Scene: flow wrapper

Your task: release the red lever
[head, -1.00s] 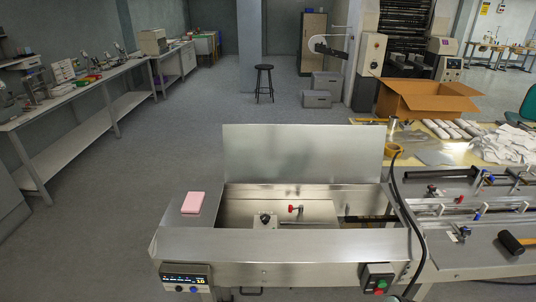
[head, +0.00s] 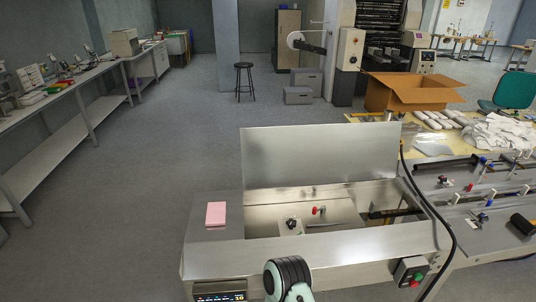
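The red lever (head: 318,210) is a small red knob inside the open bay of the steel flow wrapper (head: 340,255). It sits right of a small block with a black knob (head: 291,224). The raised metal cover (head: 320,156) stands open behind the bay. A black and pale green part of my own arm shows at the bottom edge, in front of the machine. Neither gripper's fingers are in view, and nothing of mine is seen touching the lever.
A pink block (head: 216,214) lies on the machine's left top. A control box with green and red buttons (head: 411,272) is on the front right. A black cable (head: 440,218) runs down the right side. The side table holds a cardboard box (head: 410,93). Floor is clear at left.

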